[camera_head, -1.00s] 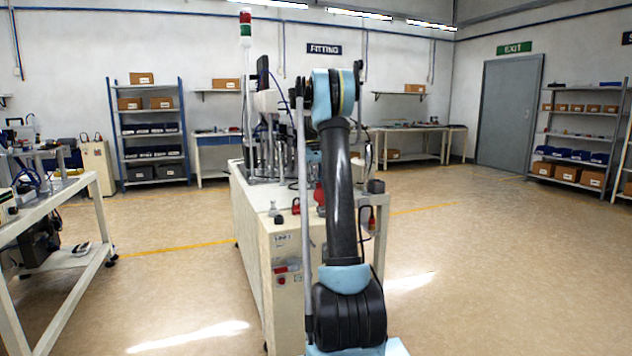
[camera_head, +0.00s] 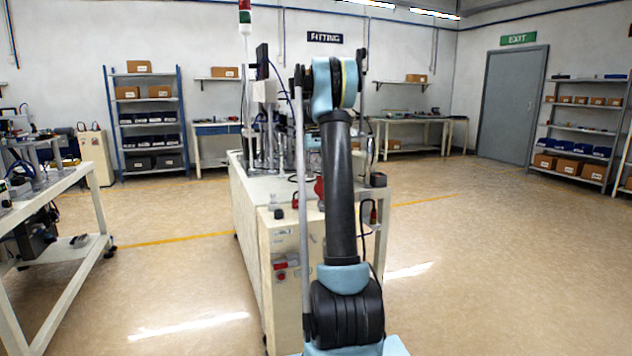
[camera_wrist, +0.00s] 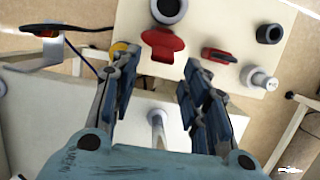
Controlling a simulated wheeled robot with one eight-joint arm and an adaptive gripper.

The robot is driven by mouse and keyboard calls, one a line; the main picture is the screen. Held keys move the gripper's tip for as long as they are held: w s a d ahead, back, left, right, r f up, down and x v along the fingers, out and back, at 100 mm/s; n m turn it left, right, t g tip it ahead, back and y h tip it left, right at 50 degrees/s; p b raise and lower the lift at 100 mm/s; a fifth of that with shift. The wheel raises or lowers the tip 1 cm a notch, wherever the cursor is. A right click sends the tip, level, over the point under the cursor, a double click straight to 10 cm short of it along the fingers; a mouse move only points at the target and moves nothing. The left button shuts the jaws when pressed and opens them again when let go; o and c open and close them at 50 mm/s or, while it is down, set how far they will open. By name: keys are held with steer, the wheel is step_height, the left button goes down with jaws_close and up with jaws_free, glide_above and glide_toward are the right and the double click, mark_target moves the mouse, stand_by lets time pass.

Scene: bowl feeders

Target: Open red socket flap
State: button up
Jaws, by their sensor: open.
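The red socket flap appears to be the large red T-shaped piece (camera_wrist: 163,45) on the cream panel, just beyond my fingertips in the wrist view. In the head view a red part (camera_head: 319,187) shows beside my arm, partly hidden by it. My gripper (camera_wrist: 158,78) is open, its two dark fingers spread with nothing between them. The red piece lies ahead of the gap between the fingers, and I see no clear contact. In the head view my gripper is hidden behind my arm.
On the same panel are a smaller red switch (camera_wrist: 219,54), a black ring (camera_wrist: 270,33), a pale knob (camera_wrist: 258,78) and a dark round socket (camera_wrist: 168,10). A cream machine cabinet (camera_head: 285,262) stands ahead. A white bench (camera_head: 60,190) is at left.

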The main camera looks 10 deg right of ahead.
steer(key=shift+s+v, duration=0.2)
steer(key=shift+v, duration=1.25)
steer(key=shift+s+v, duration=0.25)
steer(key=shift+v, duration=1.2)
steer(key=shift+r, duration=0.1)
steer(key=shift+s, duration=0.1)
